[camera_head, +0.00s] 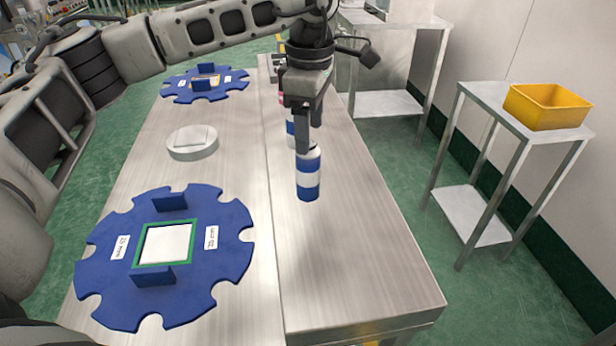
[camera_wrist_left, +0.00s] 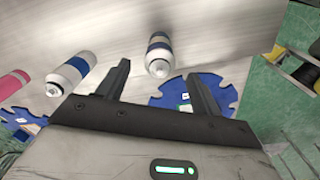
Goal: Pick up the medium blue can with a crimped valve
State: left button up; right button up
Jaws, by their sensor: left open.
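A white and blue banded can (camera_head: 308,178) stands upright on the metal table, just below and in front of my left gripper (camera_head: 308,138). In the left wrist view this can (camera_wrist_left: 158,52) shows a silvery valve top and lies just beyond and between the open fingertips of my left gripper (camera_wrist_left: 160,72). The fingers appear apart from it. A second white and blue can (camera_head: 290,127) stands behind, partly hidden by the gripper; it appears as the left can (camera_wrist_left: 70,75) in the left wrist view. My right gripper is not in view.
A pink can (camera_wrist_left: 12,84) stands farther left in the wrist view. Blue notched discs (camera_head: 225,270) (camera_head: 180,92) and a round grey block (camera_head: 192,146) occupy the table's left side. A yellow bin (camera_head: 545,107) sits on a side stand. The table's front right is clear.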

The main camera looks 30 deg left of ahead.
aim_at(307, 160)
pick_arm(q)
jog(key=f, duration=0.7)
jog(key=shift+a+f+p, duration=0.2)
jog(key=shift+p, duration=0.15)
jog(key=shift+c, duration=0.4)
jog(key=c, duration=1)
